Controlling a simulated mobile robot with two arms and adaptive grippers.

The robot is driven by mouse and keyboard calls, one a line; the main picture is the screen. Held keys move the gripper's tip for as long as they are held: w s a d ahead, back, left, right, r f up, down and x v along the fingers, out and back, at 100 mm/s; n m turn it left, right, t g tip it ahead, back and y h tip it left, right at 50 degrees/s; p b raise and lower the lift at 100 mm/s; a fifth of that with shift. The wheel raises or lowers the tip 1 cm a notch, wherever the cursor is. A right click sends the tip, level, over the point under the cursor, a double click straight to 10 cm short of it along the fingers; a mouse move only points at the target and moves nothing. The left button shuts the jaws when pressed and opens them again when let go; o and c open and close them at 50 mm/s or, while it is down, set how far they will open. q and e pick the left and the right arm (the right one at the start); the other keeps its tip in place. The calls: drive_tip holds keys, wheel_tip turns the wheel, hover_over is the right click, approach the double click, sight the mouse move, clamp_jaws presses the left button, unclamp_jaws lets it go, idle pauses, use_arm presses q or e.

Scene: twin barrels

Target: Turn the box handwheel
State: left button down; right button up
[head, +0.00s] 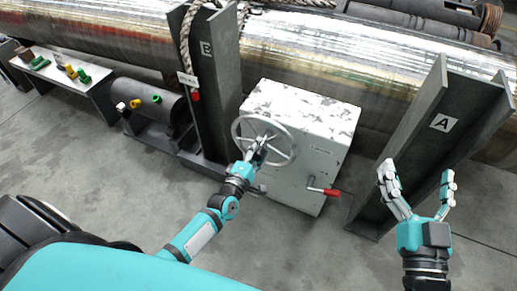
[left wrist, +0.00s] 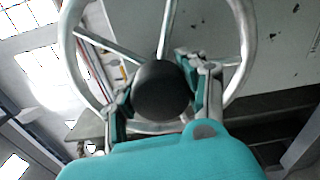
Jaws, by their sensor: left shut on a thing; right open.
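The box (head: 308,130) is a white, scuffed cabinet in the middle of the head view. Its grey spoked handwheel (head: 290,137) is on the face towards me. My left gripper (head: 258,148) is at the wheel's lower middle. In the left wrist view my left gripper (left wrist: 162,95) has its fingers on either side of a round dark hub or knob (left wrist: 160,90), shut on it, with the wheel rim (left wrist: 247,40) around. My right gripper (head: 420,187) is open and empty, raised at the right in front of the post marked A.
A red-handled lever (head: 325,191) sticks out of the box's lower right. Dark steel posts marked B (head: 207,80) and A (head: 425,140) stand either side. A large metal barrel (head: 300,50) runs behind. A bench (head: 65,80) with small coloured parts is at the left. The floor in front is clear.

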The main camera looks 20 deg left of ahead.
use_arm(q)
drive_tip(key=shift+s+f+n, duration=0.15)
drive_tip(key=shift+f+n, duration=0.1)
drive_tip(key=shift+n, duration=0.15)
drive_tip(key=c, duration=1)
unclamp_jaws()
drive_tip(key=o, duration=0.3)
drive_tip(key=shift+r, duration=0.15)
drive_tip(key=shift+o, duration=0.2)
drive_tip(key=s, duration=1.2)
drive_tip(key=shift+a+r, duration=0.15)
drive_tip(key=shift+a, duration=0.15)
